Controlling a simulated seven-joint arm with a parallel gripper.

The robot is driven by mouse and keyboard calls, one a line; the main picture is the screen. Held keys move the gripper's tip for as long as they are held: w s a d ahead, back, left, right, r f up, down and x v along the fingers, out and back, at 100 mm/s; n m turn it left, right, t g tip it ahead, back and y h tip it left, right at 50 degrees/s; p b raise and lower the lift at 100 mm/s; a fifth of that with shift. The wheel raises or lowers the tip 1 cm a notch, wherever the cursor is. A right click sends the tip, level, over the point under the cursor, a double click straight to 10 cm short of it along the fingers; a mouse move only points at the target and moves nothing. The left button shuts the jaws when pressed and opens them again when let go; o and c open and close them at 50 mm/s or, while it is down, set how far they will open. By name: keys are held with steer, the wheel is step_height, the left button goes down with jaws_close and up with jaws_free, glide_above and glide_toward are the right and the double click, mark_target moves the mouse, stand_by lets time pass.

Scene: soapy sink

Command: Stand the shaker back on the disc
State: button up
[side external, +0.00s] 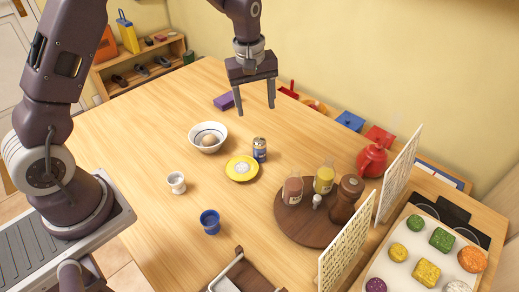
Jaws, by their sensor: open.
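A round dark-brown wooden disc (290,228) lies on the table at the right of centre. A small white shaker (316,201) appears upright on it, among a reddish-brown bottle (292,190), a yellow bottle (324,178) and a tall brown mill (346,200). A blue container with a silvery top (260,150) stands on the table off the disc, beside the yellow plate; I cannot tell whether it is a shaker or a can. My gripper (255,107) is open and empty, pointing down above the far part of the table, well away from the disc.
A white bowl with an egg-like thing (208,137), a yellow plate (242,168), a white cup (176,182) and a blue cup (210,222) stand left of the disc. Perforated upright panels (345,248) and a red kettle (371,160) are at the right. The left table is mostly clear.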

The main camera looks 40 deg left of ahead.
mark_target(260, 140)
steer(key=f+n, duration=0.1)
steer(key=f, duration=0.2)
steer(key=w+a+f, duration=0.1)
steer(key=f, duration=0.3)
steer(key=w+f+n+g, duration=0.1)
steer(key=f, duration=0.3)
steer(key=shift+w+a+f+n, duration=0.15)
steer(key=shift+w+n, duration=0.1)
steer(key=shift+n, duration=0.05)
step_height(260, 140, down, 7)
steer(key=shift+w+f, duration=0.1)
jaws_close()
